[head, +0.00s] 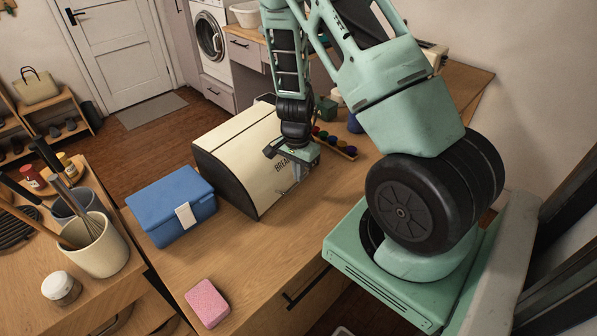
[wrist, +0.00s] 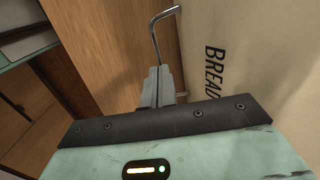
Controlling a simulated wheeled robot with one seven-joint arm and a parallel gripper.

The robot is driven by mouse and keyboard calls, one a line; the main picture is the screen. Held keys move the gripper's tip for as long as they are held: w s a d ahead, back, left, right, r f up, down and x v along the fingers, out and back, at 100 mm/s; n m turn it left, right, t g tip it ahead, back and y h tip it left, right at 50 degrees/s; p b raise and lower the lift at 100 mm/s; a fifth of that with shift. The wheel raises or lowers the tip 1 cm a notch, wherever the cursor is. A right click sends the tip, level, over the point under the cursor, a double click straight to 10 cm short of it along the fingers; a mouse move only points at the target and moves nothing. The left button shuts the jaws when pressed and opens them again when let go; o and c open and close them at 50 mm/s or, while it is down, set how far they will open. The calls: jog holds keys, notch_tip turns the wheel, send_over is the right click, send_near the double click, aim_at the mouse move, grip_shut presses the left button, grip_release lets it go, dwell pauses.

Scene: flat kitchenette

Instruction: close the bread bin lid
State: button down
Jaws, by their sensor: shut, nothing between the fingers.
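The bread bin (head: 240,150) stands on the wooden counter, cream with dark side panels. Its cream lid with the word BREAD slopes down over the front in the head view; my gripper partly hides it, so I cannot tell whether its lower edge is fully down. My gripper (head: 298,174) is at the bin's front, beside the lettering. In the wrist view, the shut, empty fingers (wrist: 160,72) are next to a bent metal handle (wrist: 156,38) on the cream lid (wrist: 225,25). I cannot tell whether they touch it.
A blue lunch box (head: 172,205) stands left of the bin. A pink sponge (head: 207,302) lies near the counter's front edge. A rack of coloured pots (head: 336,143) is behind my gripper. A utensil crock (head: 98,252) stands on the left counter. The counter (head: 245,255) between lunch box and sponge is clear.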

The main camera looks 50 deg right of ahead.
jog(key=shift+s+f+b, duration=0.15)
jog(key=shift+f+b, duration=0.55)
jog(key=shift+b, duration=0.05)
jog(key=shift+s+a+f+b, duration=0.1)
jog(key=shift+s+f+b, duration=0.25)
jog(key=shift+f+b, duration=0.2)
jog(key=shift+w, duration=0.1)
jog(key=shift+w+r+p, duration=0.1)
jog(key=shift+r+p, duration=0.35)
jog(key=shift+r, duration=0.05)
notch_tip(320, 180, up, 14)
jog(key=p, duration=0.2)
jog(key=shift+s+p, duration=0.35)
jog(key=shift+s, duration=0.1)
jog(key=shift+f, duration=0.1)
